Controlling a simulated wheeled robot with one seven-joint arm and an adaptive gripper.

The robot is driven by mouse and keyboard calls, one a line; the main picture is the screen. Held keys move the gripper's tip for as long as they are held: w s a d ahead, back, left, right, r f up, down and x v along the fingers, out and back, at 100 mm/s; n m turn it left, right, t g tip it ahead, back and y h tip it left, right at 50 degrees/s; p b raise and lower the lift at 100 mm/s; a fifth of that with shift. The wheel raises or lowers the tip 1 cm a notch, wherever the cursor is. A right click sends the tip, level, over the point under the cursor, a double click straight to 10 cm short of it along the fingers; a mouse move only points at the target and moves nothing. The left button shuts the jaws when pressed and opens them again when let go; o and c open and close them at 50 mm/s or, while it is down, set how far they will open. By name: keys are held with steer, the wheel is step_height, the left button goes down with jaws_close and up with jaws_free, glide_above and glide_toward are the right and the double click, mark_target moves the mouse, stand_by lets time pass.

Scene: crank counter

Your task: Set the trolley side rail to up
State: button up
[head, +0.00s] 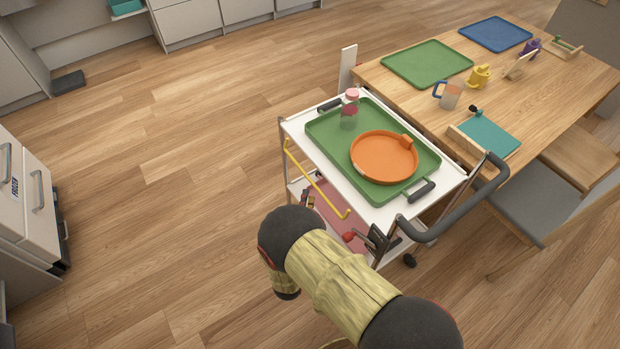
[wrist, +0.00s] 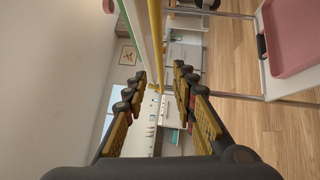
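The trolley (head: 362,212) has a white top and a yellow side rail (head: 318,183) along its left side. The rail sits just outside and seemingly below the edge of the top, not standing above it. In the wrist view the rail (wrist: 155,35) runs from the top edge down toward the space between my fingertips, beside the white edge of the top. My gripper (wrist: 166,82) is open, with fingers apart on either side of the rail's line. I cannot tell whether the rail lies within its grasp. In the head view my arm hides most of the gripper.
A green tray (head: 325,133) with an orange dish (head: 384,158) and a pink-capped bottle (head: 350,108) stands on the trolley. A dark push handle (head: 462,216) juts out at its right end. A wooden table (head: 545,95) stands behind.

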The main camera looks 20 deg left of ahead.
mark_target(310, 179)
steer(key=shift+w+a+r+b, duration=0.15)
steer(key=shift+w+b, duration=0.3)
steer(key=shift+w, duration=0.85)
steer(key=shift+w+a+r+b, duration=0.15)
steer(key=shift+w+b, duration=0.3)
steer(key=shift+w, duration=0.85)
steer(key=shift+w+r+b, duration=0.2)
steer(key=shift+w+b, duration=0.25)
steer(key=shift+w, duration=0.85)
steer(key=shift+c, duration=1.4)
steer(key=c, duration=0.4)
jaws_close()
